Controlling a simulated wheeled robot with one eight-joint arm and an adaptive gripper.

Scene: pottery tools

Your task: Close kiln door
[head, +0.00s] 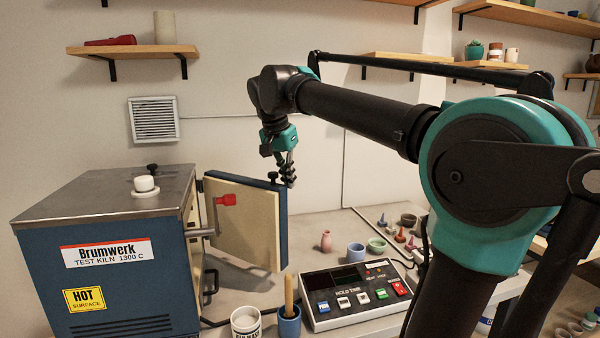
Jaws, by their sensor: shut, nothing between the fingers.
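The kiln (130,255) is a blue box with a grey metal top on the left of the head view. Its door (245,222) stands swung open to the right, cream inner face showing, with a blue edge and a red piece (226,199) on it. A dark knob sits at the door's top right. My gripper (289,181) is shut and empty, pointing down by the door's upper right outer edge. I cannot tell whether it touches the door.
A control box (357,293) with buttons stands right of the door. A blue cup (289,322) with a stick and a white jar (246,322) stand in front. Shelves line the wall.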

